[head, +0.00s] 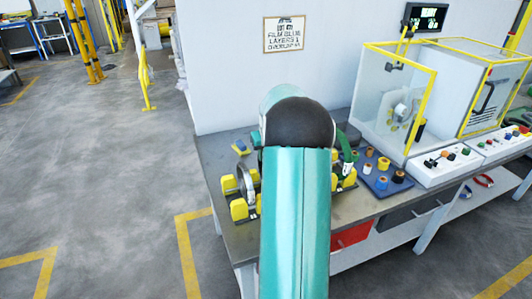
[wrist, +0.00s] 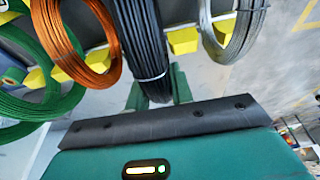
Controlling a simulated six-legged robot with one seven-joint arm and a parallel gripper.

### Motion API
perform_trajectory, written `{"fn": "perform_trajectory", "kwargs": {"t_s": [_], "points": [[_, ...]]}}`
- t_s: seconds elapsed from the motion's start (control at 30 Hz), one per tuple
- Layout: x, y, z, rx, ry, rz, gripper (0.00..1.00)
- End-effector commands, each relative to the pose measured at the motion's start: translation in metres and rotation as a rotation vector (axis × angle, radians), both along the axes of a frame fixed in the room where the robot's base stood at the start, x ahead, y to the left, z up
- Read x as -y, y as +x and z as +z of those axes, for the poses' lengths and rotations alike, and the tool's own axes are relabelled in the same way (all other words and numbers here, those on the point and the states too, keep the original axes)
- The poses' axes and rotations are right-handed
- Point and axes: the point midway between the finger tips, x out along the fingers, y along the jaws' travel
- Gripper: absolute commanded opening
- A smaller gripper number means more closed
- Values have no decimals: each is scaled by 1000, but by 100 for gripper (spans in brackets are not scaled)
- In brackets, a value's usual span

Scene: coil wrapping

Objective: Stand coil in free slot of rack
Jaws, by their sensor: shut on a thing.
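In the wrist view a black coil (wrist: 143,45) stands between the two green fingers of my gripper (wrist: 158,92), which is shut on it. The coil is in line with the rack, between a copper-orange coil (wrist: 108,55) and a grey wire coil (wrist: 238,38). Yellow blocks of the rack (wrist: 183,41) show on both sides of it. Whether its lower edge rests in a slot is hidden. In the head view the rack (head: 238,209) is on the bench, its middle covered by my arm. My gripper and the black coil are hidden there.
Green coils (wrist: 62,98) stand at the left in the wrist view. In the head view, a blue tray of small spools (head: 380,183), a control box (head: 445,165) and a clear yellow-framed enclosure (head: 390,95) lie right of the rack on the bench (head: 212,150).

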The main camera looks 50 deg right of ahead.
Motion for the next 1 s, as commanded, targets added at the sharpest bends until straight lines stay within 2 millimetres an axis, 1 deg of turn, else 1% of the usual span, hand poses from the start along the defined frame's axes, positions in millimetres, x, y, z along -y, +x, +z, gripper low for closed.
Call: {"fn": "perform_trajectory", "kwargs": {"t_s": [0.33, 0.37, 0.4, 0.47, 0.77, 0.87, 1.0], "points": [[0, 1, -3, 2, -2, 0, 0], [0, 1, -2, 2, -2, 0, 28], [0, 1, -3, 2, -2, 0, 36], [0, 1, -3, 2, -2, 0, 48], [0, 0, -4, -1, 1, 0, 48], [-1, -1, 2, 0, 0, 0, 48], [-3, -6, 23, 2, -2, 0, 48]]}}
